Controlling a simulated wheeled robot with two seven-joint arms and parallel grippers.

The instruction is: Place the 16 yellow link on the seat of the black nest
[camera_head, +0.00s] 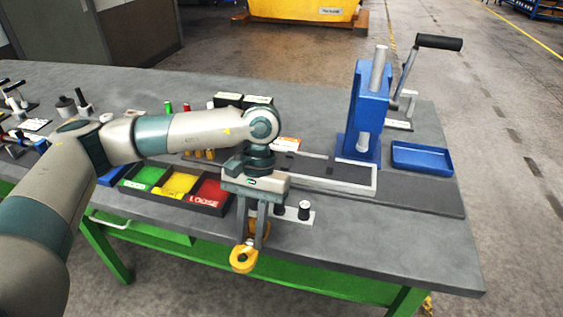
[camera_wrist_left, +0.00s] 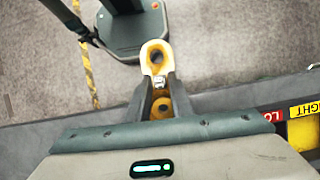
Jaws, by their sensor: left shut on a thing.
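The yellow link (camera_head: 243,262) is in my left gripper (camera_head: 251,240), which is shut on it, pointing down at the table's front edge. One ring-shaped end sticks out below the fingertips; an orange-yellow part shows behind the fingers. In the left wrist view the yellow link (camera_wrist_left: 155,52) shows its ring end beyond the fingertips of my left gripper (camera_wrist_left: 160,88), over the floor. A pale plate with small black pieces (camera_head: 304,210) stands just right of the gripper. I cannot tell whether this is the black nest. No number is readable on the link. My right gripper is not in view.
A black tray (camera_head: 120,187) with green, yellow and red compartments lies left of the gripper. A blue press (camera_head: 366,110) with a crank stands behind right, a blue tray (camera_head: 422,158) beside it. The table's front right (camera_head: 400,235) is clear.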

